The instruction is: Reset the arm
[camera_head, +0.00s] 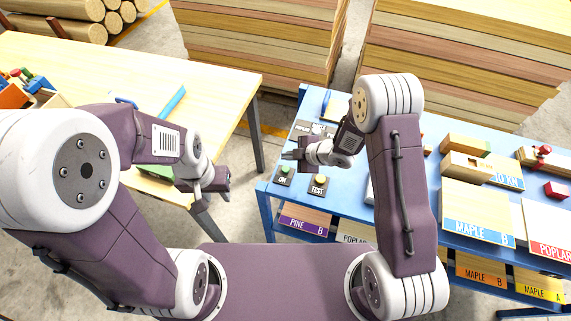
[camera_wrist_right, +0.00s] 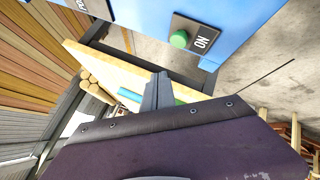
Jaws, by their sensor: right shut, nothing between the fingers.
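My right gripper (camera_head: 290,155) is in front of my right arm, over the left end of the blue table (camera_head: 264,190). Its fingers are shut and empty in the right wrist view (camera_wrist_right: 158,88). The green ON button (camera_head: 285,170) is just below it in the head view and shows in the right wrist view (camera_wrist_right: 179,39), apart from the fingers. My left gripper (camera_head: 222,184) hangs beside the right edge of the wooden table (camera_head: 120,75). Its fingers are too small and dark to tell if they are open.
A TEST button (camera_head: 319,180) sits beside ON. Maple blocks and a MAPLE B board (camera_head: 478,212) lie on the blue table's right side. Labelled slots such as PINE B (camera_head: 303,220) run below. Veneer stacks (camera_head: 255,40) stand behind. A bin of tools (camera_head: 30,95) is at left.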

